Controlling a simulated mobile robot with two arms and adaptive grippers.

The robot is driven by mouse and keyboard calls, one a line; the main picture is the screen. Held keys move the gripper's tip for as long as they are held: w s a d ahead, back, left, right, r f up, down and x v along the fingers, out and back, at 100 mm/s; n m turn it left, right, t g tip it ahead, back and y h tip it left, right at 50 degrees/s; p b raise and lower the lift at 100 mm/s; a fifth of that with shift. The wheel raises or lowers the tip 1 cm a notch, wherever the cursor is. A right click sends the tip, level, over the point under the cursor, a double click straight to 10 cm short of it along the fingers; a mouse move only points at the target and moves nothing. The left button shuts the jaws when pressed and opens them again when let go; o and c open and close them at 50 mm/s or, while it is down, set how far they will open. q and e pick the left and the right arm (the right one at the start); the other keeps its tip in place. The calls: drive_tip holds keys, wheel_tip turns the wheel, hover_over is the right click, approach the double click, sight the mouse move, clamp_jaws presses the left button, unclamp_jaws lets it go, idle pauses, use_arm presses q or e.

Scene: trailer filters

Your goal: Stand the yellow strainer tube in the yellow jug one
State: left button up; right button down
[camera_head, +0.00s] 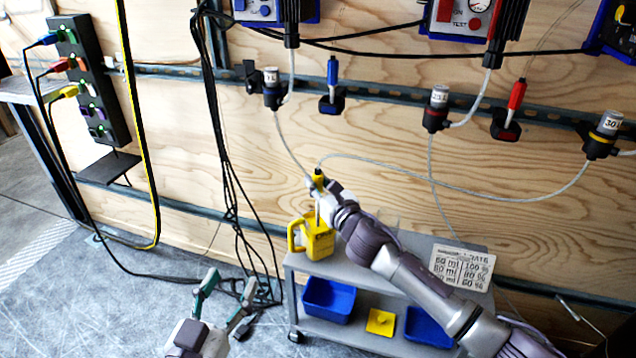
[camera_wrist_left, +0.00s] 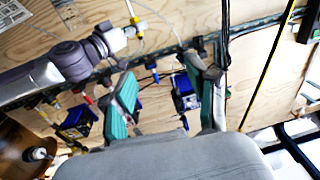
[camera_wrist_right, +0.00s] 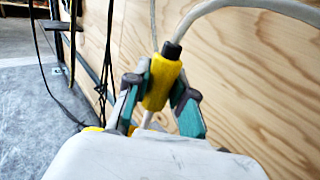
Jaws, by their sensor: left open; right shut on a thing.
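The yellow strainer tube (camera_head: 318,176) has a yellow grip with a black top, a pale hose, and a white tube below. My right gripper (camera_head: 322,186) is shut on its yellow grip, which sits between the fingers in the right wrist view (camera_wrist_right: 161,82). The tube is near upright above the yellow jug (camera_head: 318,244), which stands at the left end of the grey cart. The white tube's lower end meets the jug's top; I cannot tell how far it is inside. My left gripper (camera_head: 229,286) is open and empty, low and left of the cart.
The grey cart (camera_head: 398,248) holds a printed card (camera_head: 462,267) on top and blue bins (camera_head: 328,299) with a yellow piece (camera_head: 380,321) below. Black cables (camera_head: 228,170) hang left of the jug. Blue (camera_head: 332,80) and red (camera_head: 515,100) tubes stand in wall holders.

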use_arm(q)
drive_tip(key=shift+d+r+t+b, duration=0.15)
drive_tip(key=shift+r+t+b, duration=0.15)
drive_tip(key=shift+r+t, duration=0.65)
use_arm(e)
drive_tip(key=shift+f, duration=0.4)
idle(0.6)
use_arm(q)
drive_tip(key=shift+s+d+r+t+h+b, duration=0.15)
drive_tip(key=shift+r+t+h, duration=0.1)
drive_tip(key=shift+r, duration=0.3)
drive_tip(key=shift+s+a+r+t+h+b, duration=0.15)
drive_tip(key=shift+r+t, duration=0.1)
drive_tip(key=shift+r, duration=0.25)
drive_tip(key=shift+s+d+r+t+h+b, duration=0.15)
drive_tip(key=shift+r+t+h, duration=0.1)
drive_tip(key=shift+r, duration=0.3)
use_arm(e)
drive_tip(key=shift+f, duration=0.5)
drive_tip(key=c, duration=0.9)
unclamp_jaws()
drive_tip(key=shift+s, duration=0.1)
drive_tip(key=shift+s+d, duration=0.15)
drive_tip(key=v, duration=1.1)
drive_tip(key=shift+s+d, duration=0.1)
drive_tip(key=shift+s, duration=0.15)
